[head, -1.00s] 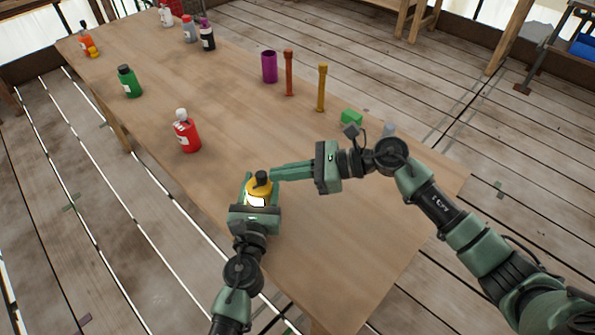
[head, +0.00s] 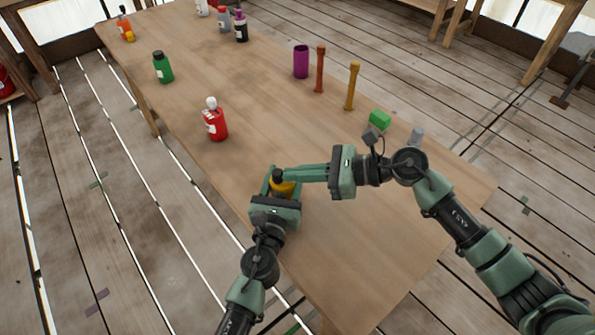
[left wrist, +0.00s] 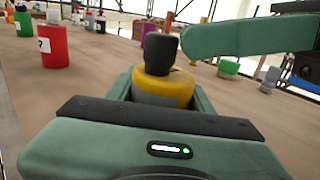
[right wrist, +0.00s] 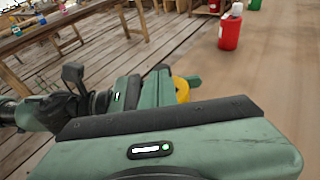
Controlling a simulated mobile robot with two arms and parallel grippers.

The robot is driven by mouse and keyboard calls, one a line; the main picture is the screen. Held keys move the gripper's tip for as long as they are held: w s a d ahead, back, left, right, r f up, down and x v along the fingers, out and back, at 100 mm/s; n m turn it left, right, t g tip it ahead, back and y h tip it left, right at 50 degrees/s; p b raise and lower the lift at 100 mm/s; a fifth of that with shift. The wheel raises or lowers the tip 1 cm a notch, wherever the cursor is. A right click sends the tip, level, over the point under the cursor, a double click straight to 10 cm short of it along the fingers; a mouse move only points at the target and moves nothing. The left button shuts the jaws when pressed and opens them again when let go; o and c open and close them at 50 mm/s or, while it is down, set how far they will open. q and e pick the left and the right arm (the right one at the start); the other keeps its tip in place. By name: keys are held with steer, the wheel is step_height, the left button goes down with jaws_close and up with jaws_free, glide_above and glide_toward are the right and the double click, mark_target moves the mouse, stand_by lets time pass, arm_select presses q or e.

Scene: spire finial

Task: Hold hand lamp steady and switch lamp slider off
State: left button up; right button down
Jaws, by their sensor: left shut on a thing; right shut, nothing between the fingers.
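The hand lamp is a yellow body (head: 284,188) with a dark upright top. It stands at the table's near left part and also shows in the left wrist view (left wrist: 168,85). My left gripper (head: 281,180) is shut around its yellow body. My right gripper (head: 277,170) is shut with nothing between its fingers; they reach in from the right, level with the dark top. In the left wrist view the right fingertips (left wrist: 187,42) are right beside that top; I cannot tell whether they touch. I cannot make out the slider. A bit of yellow lamp shows in the right wrist view (right wrist: 181,89).
A red bottle (head: 216,124) and a green bottle (head: 163,68) stand farther left on the wooden table (head: 250,110). A purple cup (head: 301,62), an orange post (head: 320,70), a yellow post (head: 352,86) and a green block (head: 380,119) stand at the right side. The table's middle is clear.

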steer(key=f+v, duration=0.1)
steer(key=v, duration=1.2)
steer(key=shift+d, duration=0.45)
steer(key=shift+s+r, duration=0.1)
steer(key=shift+r, duration=0.05)
arm_select(q)
steer(key=o, duration=1.6)
